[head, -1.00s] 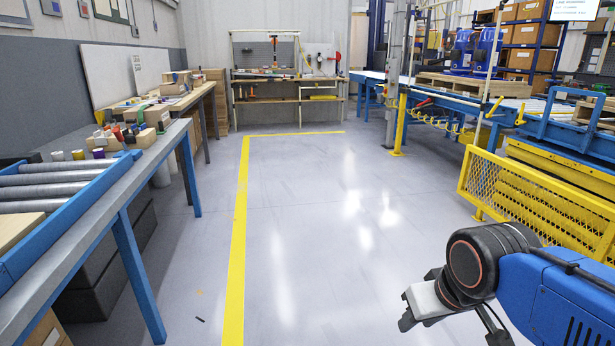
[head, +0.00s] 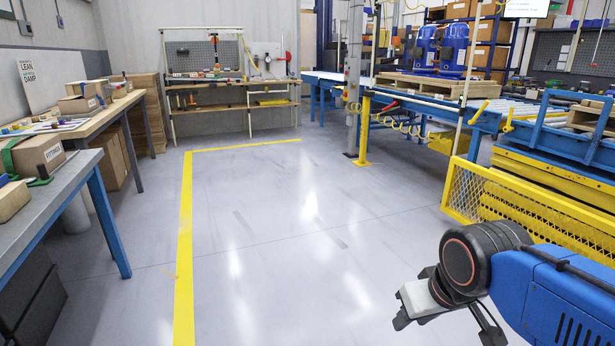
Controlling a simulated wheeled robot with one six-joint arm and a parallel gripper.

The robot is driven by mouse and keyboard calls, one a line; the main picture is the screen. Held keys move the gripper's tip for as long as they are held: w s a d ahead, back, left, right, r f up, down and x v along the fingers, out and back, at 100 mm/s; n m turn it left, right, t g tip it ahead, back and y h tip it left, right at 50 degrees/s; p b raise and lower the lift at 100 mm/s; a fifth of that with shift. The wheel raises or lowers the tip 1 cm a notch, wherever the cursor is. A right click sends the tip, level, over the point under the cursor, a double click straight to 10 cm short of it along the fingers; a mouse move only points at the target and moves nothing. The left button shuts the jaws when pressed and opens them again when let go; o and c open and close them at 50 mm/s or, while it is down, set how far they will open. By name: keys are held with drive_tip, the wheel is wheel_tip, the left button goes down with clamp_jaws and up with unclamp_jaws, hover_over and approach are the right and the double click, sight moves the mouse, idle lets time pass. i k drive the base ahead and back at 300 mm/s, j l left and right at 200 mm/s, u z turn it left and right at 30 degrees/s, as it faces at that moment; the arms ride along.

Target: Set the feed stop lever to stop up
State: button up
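My gripper (head: 412,300) is low at the right of the head view, over open floor and touching nothing. Its fingers are small and partly turned away, so I cannot tell whether it is open or shut. No lever is clearly marked as the feed stop. A red handle (head: 388,106) shows on the blue conveyor frame, beside the yellow post. Two yellow levers, a left one (head: 478,112) and a right one (head: 508,116), stand tilted at the conveyor's near end. A red-handled piece (head: 288,62) shows on the white back panel. All are well away from my gripper.
A yellow mesh guard (head: 490,200) stands at right, before the blue conveyor frame (head: 440,116). A yellow post (head: 364,130) rises mid-right. Workbenches line the left, including a blue-legged one (head: 108,220). A back workbench (head: 235,84) faces me. The floor (head: 290,220) between is clear.

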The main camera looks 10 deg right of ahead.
sight(472, 122)
drive_tip(key=i+l+z, duration=0.2)
drive_tip(key=i+z, duration=0.15)
drive_tip(key=i, duration=0.25)
drive_tip(key=i+z, duration=0.35)
drive_tip(key=i, duration=0.3)
drive_tip(key=i+j+z, duration=0.15)
drive_tip(key=i+z, duration=0.25)
drive_tip(key=i, duration=0.2)
